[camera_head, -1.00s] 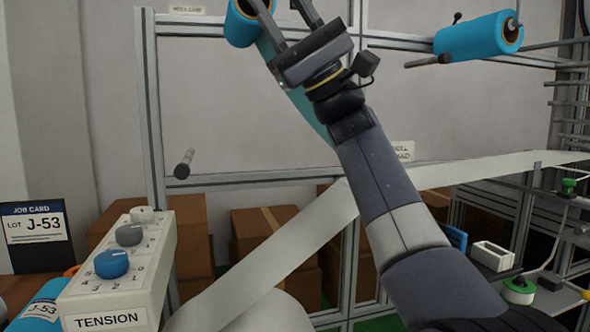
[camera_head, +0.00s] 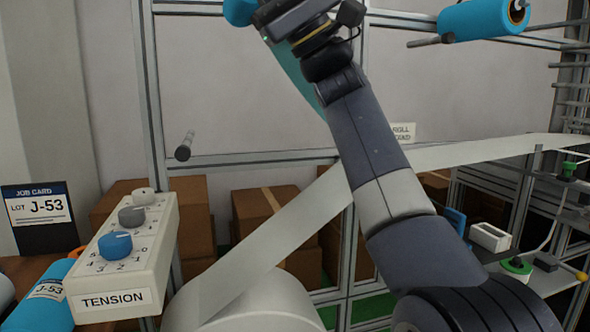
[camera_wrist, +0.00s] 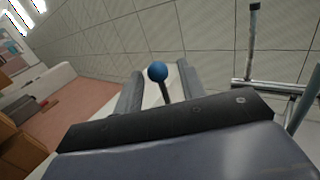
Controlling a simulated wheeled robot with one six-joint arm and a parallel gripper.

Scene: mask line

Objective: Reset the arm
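My gripper (camera_wrist: 158,70) is raised high at the top of the head view, where its fingertips are cut off by the picture edge. In the wrist view its two fingers stand apart, with nothing seen clamped between them. A blue ball on a dark stem (camera_wrist: 157,73) shows between the fingers; I cannot tell how far beyond them it is. My arm slants from the lower right up to the upper left, in front of the metal frame (camera_head: 155,100). A blue roll (camera_head: 238,12) shows partly behind my gripper.
A tension box (camera_head: 140,262) with knobs stands at lower left, near a job card (camera_head: 40,222). A white web (camera_head: 290,240) runs from a large roll (camera_head: 255,305) behind my arm. Another blue roll (camera_head: 482,20) is at upper right. Cardboard boxes (camera_head: 265,222) stand behind the frame.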

